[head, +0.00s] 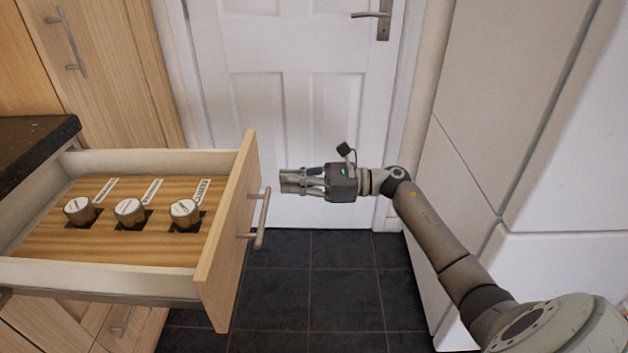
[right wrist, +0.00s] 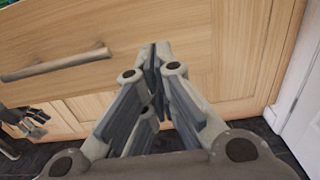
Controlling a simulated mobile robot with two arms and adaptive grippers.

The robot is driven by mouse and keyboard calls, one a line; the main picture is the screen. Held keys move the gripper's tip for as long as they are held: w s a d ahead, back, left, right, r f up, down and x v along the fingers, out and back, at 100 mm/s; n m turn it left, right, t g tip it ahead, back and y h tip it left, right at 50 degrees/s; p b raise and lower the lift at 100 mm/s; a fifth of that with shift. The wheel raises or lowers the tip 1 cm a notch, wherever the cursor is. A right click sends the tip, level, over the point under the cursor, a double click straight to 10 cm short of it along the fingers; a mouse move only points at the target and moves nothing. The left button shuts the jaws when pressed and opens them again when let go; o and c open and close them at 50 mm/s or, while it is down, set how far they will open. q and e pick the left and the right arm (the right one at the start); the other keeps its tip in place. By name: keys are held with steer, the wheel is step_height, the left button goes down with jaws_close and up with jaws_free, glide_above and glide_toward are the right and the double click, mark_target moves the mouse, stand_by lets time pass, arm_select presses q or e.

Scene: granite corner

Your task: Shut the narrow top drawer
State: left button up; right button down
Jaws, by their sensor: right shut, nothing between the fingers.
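The narrow top drawer (head: 228,232) stands pulled out under the dark countertop at the left of the head view. Its wooden front faces right and carries a metal bar handle (head: 261,219). My right gripper (head: 284,181) is shut and empty. In the head view it appears just right of the drawer front, pointing left at it. In the right wrist view the shut fingertips (right wrist: 154,50) appear against the drawer front (right wrist: 190,30), to the right of the handle (right wrist: 55,64). My left gripper is not clearly in the head view.
Several metal-lidded jars (head: 130,211) stand in a wooden insert inside the drawer, with small labels behind them. A granite countertop (head: 35,140) lies at the left. A white door (head: 290,100) is behind, and white cabinets (head: 550,260) stand at the right. Dark floor tiles (head: 340,290) are clear.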

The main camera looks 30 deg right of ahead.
mark_target(255, 181)
steer(key=x, duration=0.5)
arm_select(q)
steer(key=shift+w+f, duration=0.1)
steer(key=shift+f, duration=0.45)
arm_select(e)
steer(key=shift+w, duration=0.1)
arm_select(q)
steer(key=shift+f, duration=0.1)
